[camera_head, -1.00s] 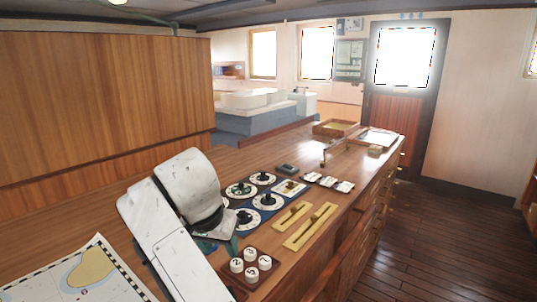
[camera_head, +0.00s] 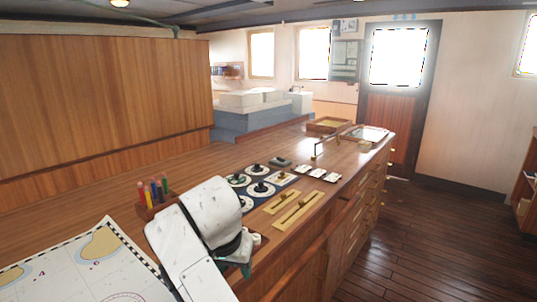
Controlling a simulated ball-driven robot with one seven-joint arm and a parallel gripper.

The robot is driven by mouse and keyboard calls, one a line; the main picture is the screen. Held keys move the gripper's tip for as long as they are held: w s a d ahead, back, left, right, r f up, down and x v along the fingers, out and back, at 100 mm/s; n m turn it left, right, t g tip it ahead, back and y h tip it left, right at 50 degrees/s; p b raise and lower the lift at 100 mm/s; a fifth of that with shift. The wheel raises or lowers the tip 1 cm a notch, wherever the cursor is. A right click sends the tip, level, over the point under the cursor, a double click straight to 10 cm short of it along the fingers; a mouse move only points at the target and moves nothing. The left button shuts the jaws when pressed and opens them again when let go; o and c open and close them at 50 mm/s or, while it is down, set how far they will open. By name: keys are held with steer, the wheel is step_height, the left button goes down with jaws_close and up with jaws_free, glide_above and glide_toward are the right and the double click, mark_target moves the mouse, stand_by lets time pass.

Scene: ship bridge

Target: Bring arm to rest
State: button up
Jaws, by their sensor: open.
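My white, scuffed arm (camera_head: 208,218) reaches up from the bottom edge over the near part of the wooden console (camera_head: 115,196). My gripper (camera_head: 243,264) is at its lower right end, over the console near the long brass slots. Only a dark teal part of it shows; the wrist hides most of it. It is open, and I see nothing held in it. I cannot tell its exact height above the surface.
A rack with coloured pens (camera_head: 153,197) stands left of my arm. A chart (camera_head: 92,268) lies at the front left. Dials (camera_head: 258,188), brass slots (camera_head: 297,208) and white cards (camera_head: 317,173) lie beyond the gripper. A shallow tray (camera_head: 328,125) sits farther back. Floor is clear at right.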

steer(key=s+d+f+n+g+y, duration=0.1)
steer(key=s+d+f, duration=0.7)
steer(key=d+f, duration=0.25)
steer(key=s+d+f+g, duration=0.1)
steer(key=s+d+f, duration=0.7)
steer(key=d+f, duration=0.25)
steer(key=s+d+f, duration=0.1)
steer(key=s+d, duration=0.3)
steer(key=s, duration=0.3)
steer(key=s+d+f, duration=0.2)
steer(key=s+d, duration=0.3)
steer(key=s, duration=0.3)
steer(key=s+d+f+g, duration=0.1)
steer(key=s+d, duration=0.3)
steer(key=s, duration=0.4)
steer(key=shift+s+d+f+h, duration=0.15)
steer(key=shift+d+h, duration=0.15)
steer(key=shift+d, duration=0.1)
